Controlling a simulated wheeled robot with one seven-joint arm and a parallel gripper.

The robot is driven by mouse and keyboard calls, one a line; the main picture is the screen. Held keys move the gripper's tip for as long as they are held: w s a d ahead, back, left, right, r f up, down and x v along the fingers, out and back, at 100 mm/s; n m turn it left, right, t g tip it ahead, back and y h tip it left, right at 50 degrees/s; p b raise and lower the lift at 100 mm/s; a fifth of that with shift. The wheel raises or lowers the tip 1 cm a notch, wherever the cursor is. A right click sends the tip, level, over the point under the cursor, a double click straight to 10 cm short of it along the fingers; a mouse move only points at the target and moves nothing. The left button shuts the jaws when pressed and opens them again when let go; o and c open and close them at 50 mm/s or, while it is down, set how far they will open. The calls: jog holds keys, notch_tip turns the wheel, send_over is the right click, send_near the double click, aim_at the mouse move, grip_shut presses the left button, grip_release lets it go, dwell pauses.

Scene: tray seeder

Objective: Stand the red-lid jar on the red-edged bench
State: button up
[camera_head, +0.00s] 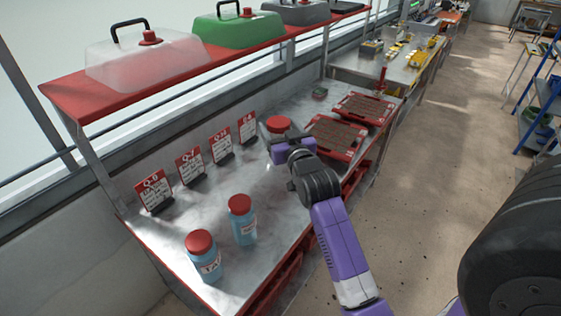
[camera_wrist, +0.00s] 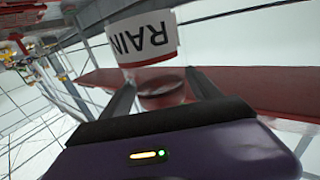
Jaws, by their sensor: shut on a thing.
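The red-lid jar (camera_head: 278,125) is in my gripper (camera_head: 284,146), over the far half of the bench in the head view; only its red lid shows clearly there. The red-edged bench (camera_head: 182,222) has a grey metal top. I cannot tell whether the jar touches the bench top. My arm hides the lower part of the jar.
Two blue jars with red lids (camera_head: 202,257) (camera_head: 242,221) stand at the bench's near end. Several red-and-white cards (camera_head: 156,190) stand along the wall side. Red trays (camera_head: 335,138) of soil lie beyond my gripper. A red shelf (camera_head: 65,98) with covers runs above.

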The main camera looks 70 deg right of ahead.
notch_tip(320, 180, down, 17)
jog(key=shift+f, duration=0.15)
dwell(0.5)
jog(key=shift+f, duration=0.2)
jog(key=o, duration=1.9)
jog(key=shift+r, duration=0.2)
